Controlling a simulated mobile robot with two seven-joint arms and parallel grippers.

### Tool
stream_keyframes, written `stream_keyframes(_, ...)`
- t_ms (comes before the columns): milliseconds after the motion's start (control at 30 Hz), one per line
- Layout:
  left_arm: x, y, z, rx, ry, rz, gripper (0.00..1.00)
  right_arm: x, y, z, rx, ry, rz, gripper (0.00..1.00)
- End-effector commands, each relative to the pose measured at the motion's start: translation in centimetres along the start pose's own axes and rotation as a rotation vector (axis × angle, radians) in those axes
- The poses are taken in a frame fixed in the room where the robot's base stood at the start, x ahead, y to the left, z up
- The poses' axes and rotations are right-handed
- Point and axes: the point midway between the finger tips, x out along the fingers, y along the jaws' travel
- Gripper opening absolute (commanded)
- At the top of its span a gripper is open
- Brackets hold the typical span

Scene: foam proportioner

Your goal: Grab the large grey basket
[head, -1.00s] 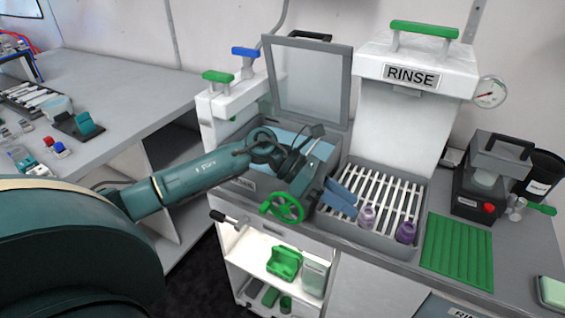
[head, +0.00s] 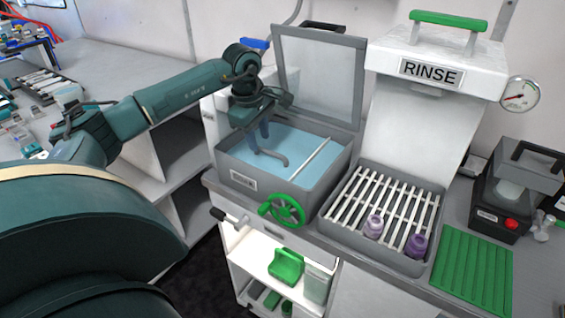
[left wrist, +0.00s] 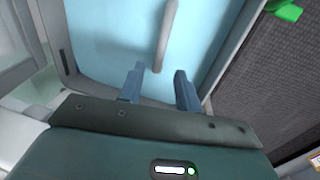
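My left gripper (head: 264,138) is over the left part of a grey open-topped tank (head: 273,184) with a light-blue interior. In the left wrist view its two blue fingers (left wrist: 157,80) are apart, with nothing clasped between them. A grey bar (left wrist: 164,36) lies ahead of the fingers, its near end close to the gap. A curved grey piece (head: 277,157) shows below the gripper in the head view. I cannot tell whether these belong to a large grey basket, and no separate basket is clear. My right gripper is out of view.
The tank's clear lid (head: 318,75) stands raised behind it. A green handwheel (head: 282,209) is on the front. To the right are a slatted grey tray (head: 352,242) with two purple-topped vials, a RINSE housing (head: 430,70) and a green mat (head: 474,270).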

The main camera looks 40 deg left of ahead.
Motion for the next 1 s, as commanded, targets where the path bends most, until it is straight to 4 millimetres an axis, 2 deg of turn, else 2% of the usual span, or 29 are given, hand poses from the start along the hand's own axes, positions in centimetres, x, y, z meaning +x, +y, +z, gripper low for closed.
stream_keyframes(167,1.3,0.1,0.4,0.0,-0.002,-0.002,0.34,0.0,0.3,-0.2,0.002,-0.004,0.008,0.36)
stream_keyframes(300,3.4,0.2,1.2,0.001,-0.003,-0.003,0.34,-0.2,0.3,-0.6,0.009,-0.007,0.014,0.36)
stream_keyframes(400,4.8,0.2,1.1,-0.001,-0.002,-0.002,0.34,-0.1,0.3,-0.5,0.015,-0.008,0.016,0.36)
stream_keyframes(733,5.5,0.2,1.1,-0.001,-0.001,0.001,0.34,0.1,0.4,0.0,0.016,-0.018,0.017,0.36)
stream_keyframes(1000,5.5,0.3,1.1,-0.001,-0.002,0.001,0.12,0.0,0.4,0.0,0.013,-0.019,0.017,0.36)
